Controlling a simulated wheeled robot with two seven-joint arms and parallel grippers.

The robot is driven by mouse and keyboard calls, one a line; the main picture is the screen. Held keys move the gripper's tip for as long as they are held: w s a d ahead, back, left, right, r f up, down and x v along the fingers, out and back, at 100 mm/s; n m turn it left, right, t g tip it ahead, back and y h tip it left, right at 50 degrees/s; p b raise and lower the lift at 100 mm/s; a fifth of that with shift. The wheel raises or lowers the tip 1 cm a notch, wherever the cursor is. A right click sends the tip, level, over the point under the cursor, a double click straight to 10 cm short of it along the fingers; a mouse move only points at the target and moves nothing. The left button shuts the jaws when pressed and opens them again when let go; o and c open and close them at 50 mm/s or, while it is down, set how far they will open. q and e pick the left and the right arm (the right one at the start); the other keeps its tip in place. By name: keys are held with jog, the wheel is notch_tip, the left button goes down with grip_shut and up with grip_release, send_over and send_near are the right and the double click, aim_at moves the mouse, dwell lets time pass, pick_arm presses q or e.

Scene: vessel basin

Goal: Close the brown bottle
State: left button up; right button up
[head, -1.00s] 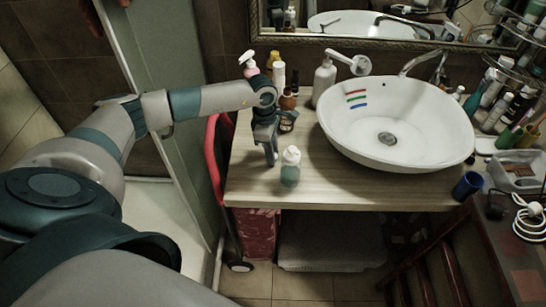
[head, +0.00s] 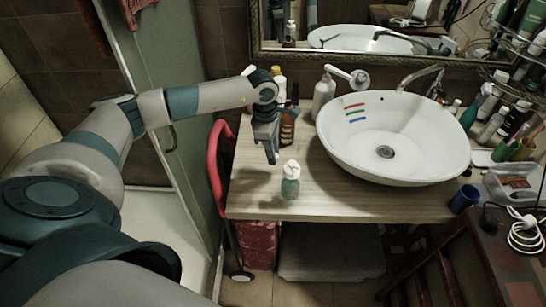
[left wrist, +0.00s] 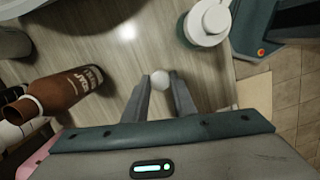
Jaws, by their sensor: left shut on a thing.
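The brown bottle (head: 287,128) stands upright on the counter, just right of my left gripper. It also shows at the left of the left wrist view (left wrist: 68,92), with a label on its side. My left gripper (head: 271,156) points down over the counter. In the left wrist view its fingers (left wrist: 160,84) are shut on a small round white cap (left wrist: 160,76), apart from the brown bottle. The cap is hard to make out in the head view. My right gripper is not in view.
A pale green bottle with a white top (head: 290,182) stands in front of the gripper. A white pump bottle (head: 323,95) and other bottles stand behind. The white basin (head: 440,165) is to the right. Counter between the green bottle and the basin is free.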

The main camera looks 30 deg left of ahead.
pick_arm(q)
jog(key=shift+r+p, duration=0.45)
jog(key=shift+r, duration=1.3)
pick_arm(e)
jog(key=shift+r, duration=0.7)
pick_arm(q)
jog(key=shift+f, duration=0.1)
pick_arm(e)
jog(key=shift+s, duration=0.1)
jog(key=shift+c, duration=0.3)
